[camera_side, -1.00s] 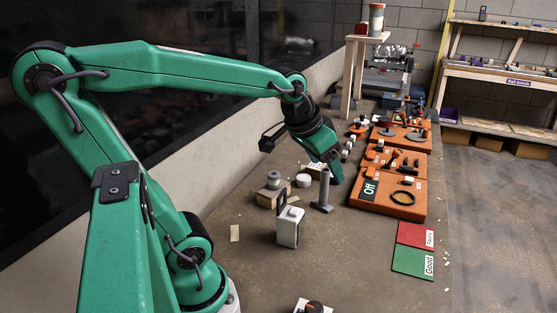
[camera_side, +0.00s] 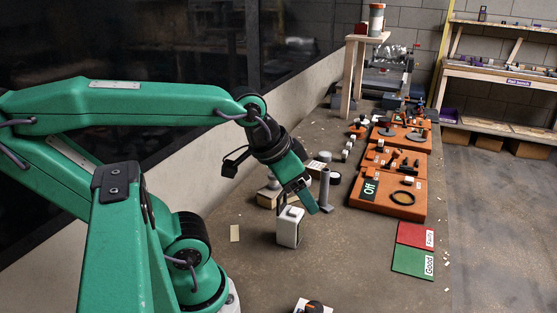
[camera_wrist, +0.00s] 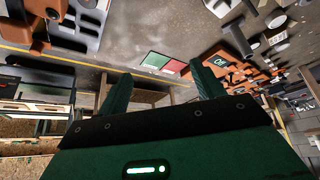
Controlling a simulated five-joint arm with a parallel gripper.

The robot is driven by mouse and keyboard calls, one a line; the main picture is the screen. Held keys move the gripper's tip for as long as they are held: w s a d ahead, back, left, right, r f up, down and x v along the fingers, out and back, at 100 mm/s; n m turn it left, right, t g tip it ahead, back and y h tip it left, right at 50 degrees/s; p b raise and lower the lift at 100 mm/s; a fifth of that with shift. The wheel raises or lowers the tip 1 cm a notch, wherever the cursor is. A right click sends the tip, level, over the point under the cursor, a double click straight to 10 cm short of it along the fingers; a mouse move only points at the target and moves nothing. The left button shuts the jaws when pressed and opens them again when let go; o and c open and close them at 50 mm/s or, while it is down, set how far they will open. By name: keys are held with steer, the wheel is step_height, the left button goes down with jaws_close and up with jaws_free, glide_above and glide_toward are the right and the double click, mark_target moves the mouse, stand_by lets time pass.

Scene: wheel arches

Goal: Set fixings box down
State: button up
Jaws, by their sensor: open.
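A small upright white box (camera_side: 289,230) with a dark panel at its back left stands on the bench in the side view. It may be the fixings box; no label on it is readable. My green gripper (camera_side: 306,201) hangs beside and just above the box's upper right, and overlaps it in the picture, so I cannot tell whether they touch. In the wrist view my gripper (camera_wrist: 160,84) has its two fingers spread wide with nothing between them. The white box is not identifiable there.
A grey post (camera_side: 324,190) stands close behind my gripper. Orange trays (camera_side: 415,211) with parts lie to the right. A red mat (camera_side: 414,236) and a green mat (camera_side: 411,262) lie in front of them. The bench between the white box and the mats is clear.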

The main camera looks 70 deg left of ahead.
steer(key=w+a+r+n+g, duration=0.1)
steer(key=w+a+r, duration=0.2)
steer(key=w, duration=0.3)
steer(key=w+a+r+n+g, duration=0.1)
steer(key=w+a+r, duration=0.25)
steer(key=w, duration=0.25)
steer(key=n+g, duration=0.4)
steer(key=n, duration=0.2)
glide_above(316, 165)
steer(key=d, duration=0.1)
step_height(316, 165, down, 22)
steer(key=shift+s+d+r, duration=0.1)
steer(key=shift+r, duration=0.05)
steer(key=shift+s+a+f, duration=0.15)
steer(key=shift+a+f, duration=0.25)
steer(key=shift+f, duration=0.05)
steer(key=shift+w+f, duration=0.15)
steer(key=shift+f, duration=1.8)
steer(key=shift+w+f, duration=0.1)
steer(key=shift+f, duration=1.85)
